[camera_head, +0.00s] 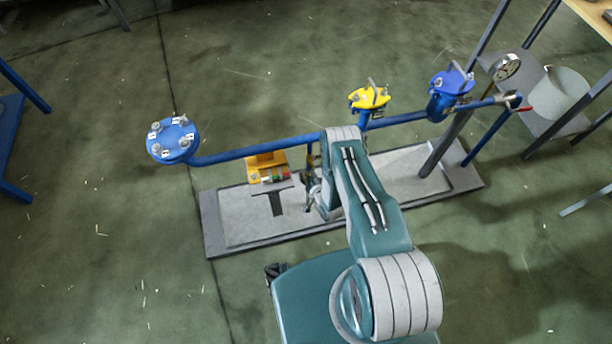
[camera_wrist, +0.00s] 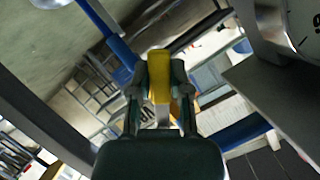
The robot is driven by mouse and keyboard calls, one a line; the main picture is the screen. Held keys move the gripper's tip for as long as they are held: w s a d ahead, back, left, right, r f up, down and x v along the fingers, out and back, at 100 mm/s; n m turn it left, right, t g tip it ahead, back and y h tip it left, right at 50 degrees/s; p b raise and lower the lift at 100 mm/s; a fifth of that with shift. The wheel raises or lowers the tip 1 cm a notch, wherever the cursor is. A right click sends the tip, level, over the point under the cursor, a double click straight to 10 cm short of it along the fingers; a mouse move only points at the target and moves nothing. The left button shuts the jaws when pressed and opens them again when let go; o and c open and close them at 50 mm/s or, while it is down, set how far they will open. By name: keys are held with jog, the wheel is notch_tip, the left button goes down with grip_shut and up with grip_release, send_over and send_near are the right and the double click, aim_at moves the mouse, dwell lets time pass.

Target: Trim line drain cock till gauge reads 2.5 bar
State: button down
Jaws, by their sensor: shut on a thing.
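In the wrist view my gripper (camera_wrist: 160,98) is shut on a yellow handle (camera_wrist: 159,64), which stands upright between the two fingers. I take it for the drain cock's handle; the cock's body is hidden. Part of a white-faced gauge (camera_wrist: 304,28) shows at the upper right, cut off by the edge, and its reading cannot be made out. In the head view my arm covers the middle of the blue pipe (camera_head: 260,149), and my gripper is mostly hidden below it.
A yellow-topped valve (camera_head: 370,97), a blue valve (camera_head: 450,80) and a blue flange (camera_head: 173,139) sit along the pipe. A grey base plate (camera_head: 240,222) lies below, with a yellow box (camera_head: 266,165).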

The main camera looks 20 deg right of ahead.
jog(key=m+y, duration=0.1)
jog(key=a+r+m+t, duration=0.1)
jog(key=m, duration=0.1)
jog(key=shift+w+a+r+m+y, duration=0.1)
jog(key=shift+a+r+m+y, duration=0.1)
jog(key=shift+m+y, duration=0.15)
jog(key=shift+a+r+m+t+y, duration=0.25)
jog(key=shift+r+m+t+y, duration=0.4)
jog(key=shift+m, duration=0.7)
jog(key=shift+r, duration=0.1)
jog(key=shift+w, duration=0.1)
jog(key=c, duration=0.6)
grip_release()
jog(key=shift+o, duration=0.2)
jog(key=v, duration=1.2)
